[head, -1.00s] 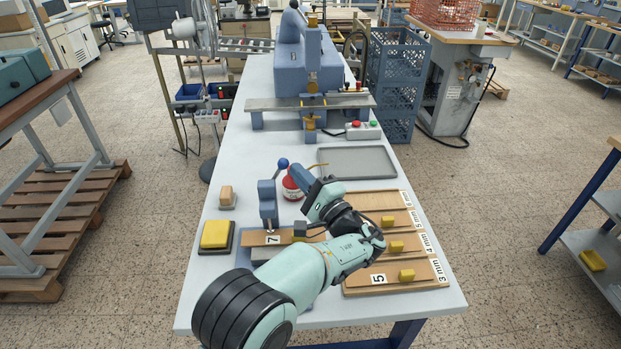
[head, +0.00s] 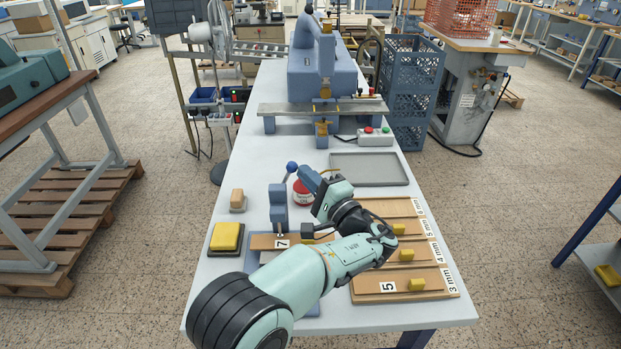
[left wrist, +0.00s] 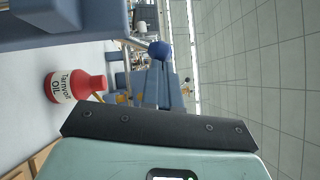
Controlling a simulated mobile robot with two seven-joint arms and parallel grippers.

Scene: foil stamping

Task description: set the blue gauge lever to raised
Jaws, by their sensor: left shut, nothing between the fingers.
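The blue gauge (head: 278,208) stands on the table behind a wooden strip marked 7. Its lever, tipped with a blue ball (head: 291,166), slants up and to the right of the post. The ball also shows in the left wrist view (left wrist: 160,50), on a thin metal rod. My left gripper (head: 305,175) is shut and empty, just right of and slightly below the ball in the head view. I cannot tell whether it touches the lever. My forearm hides part of the gauge's base. My right gripper is out of view.
A red oil bottle (head: 302,192) stands close behind my gripper. Wooden boards with yellow blocks (head: 417,285) lie to the right. A yellow pad (head: 226,237) and a small wooden stamp (head: 238,199) are at left. A grey tray (head: 370,169) and the blue press (head: 322,75) are farther back.

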